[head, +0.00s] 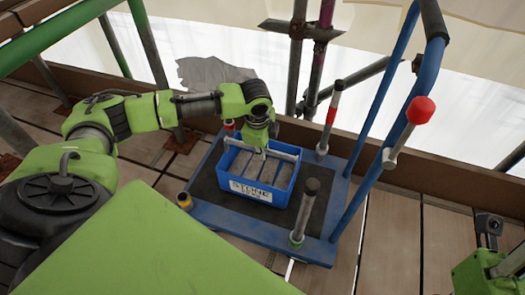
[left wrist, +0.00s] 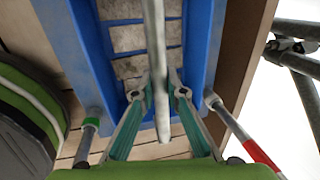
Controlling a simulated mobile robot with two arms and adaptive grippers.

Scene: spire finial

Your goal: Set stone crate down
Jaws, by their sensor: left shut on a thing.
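The blue stone crate (head: 283,197), with a white label on its front, holds several grey stone blocks and has a pale bar handle (head: 285,153) across its top. It is over the dark mat of the blue trolley (head: 318,250); I cannot tell whether its bottom touches the mat. My left gripper (head: 263,151) reaches down from above and is shut on the handle. In the left wrist view the fingers (left wrist: 158,88) lie on both sides of the bar, with the crate's blue wall (left wrist: 66,40) beyond. Part of my right arm shows at the bottom right; its fingers are not clear.
Posts stand at the trolley's corners, one with a black top (head: 306,205) and one red-and-white (head: 330,118). The blue push handle with a red knob (head: 420,110) rises at the right. Scaffold poles (head: 318,60) stand behind. Plank floor (head: 395,235) lies right of the trolley.

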